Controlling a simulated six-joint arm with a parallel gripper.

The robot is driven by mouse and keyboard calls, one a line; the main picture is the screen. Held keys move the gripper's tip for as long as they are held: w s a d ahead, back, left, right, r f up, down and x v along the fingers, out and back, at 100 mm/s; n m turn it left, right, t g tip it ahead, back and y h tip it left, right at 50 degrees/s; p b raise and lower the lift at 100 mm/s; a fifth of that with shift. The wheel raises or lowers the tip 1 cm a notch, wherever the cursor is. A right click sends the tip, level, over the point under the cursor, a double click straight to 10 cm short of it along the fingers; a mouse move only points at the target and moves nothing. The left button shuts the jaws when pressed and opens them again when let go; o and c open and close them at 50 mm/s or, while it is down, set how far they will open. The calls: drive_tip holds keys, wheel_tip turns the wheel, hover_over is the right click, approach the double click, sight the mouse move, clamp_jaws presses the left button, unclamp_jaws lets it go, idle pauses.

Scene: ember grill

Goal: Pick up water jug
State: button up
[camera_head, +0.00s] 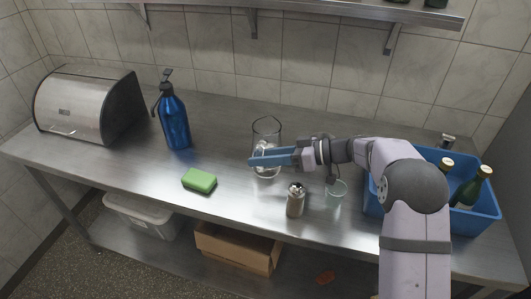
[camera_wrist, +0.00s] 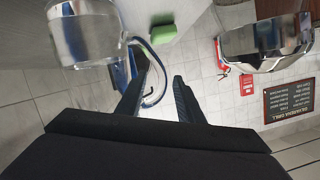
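The clear glass water jug (camera_head: 267,128) stands upright on the steel counter, near the middle. My gripper (camera_head: 255,160) reaches in from the right, its blue fingers crossing in front of the jug and hiding part of it. Whether they touch it is unclear. In the wrist view a clear glass vessel, apparently the jug (camera_wrist: 86,35), is at the upper left, cut off by the frame. My gripper (camera_wrist: 160,65) shows two dark fingers standing apart.
A shaker (camera_head: 295,200) and a small glass (camera_head: 336,194) stand right of the jug. A blue crate (camera_head: 482,227) with bottles is farther right. A green sponge (camera_head: 199,180), a blue siphon bottle (camera_head: 174,122) and a bread bin (camera_head: 75,105) are left. A shelf (camera_head: 290,9) hangs above.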

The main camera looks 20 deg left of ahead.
drive_tip(key=shift+s+a+p, duration=0.15)
drive_tip(key=shift+a+p, duration=0.25)
drive_tip(key=shift+p, duration=0.05)
drive_tip(key=p+x, duration=0.2)
drive_tip(key=x, duration=0.2)
drive_tip(key=shift+a, duration=0.15)
clamp_jaws()
idle(1.0)
drive_tip(key=shift+r, duration=0.2)
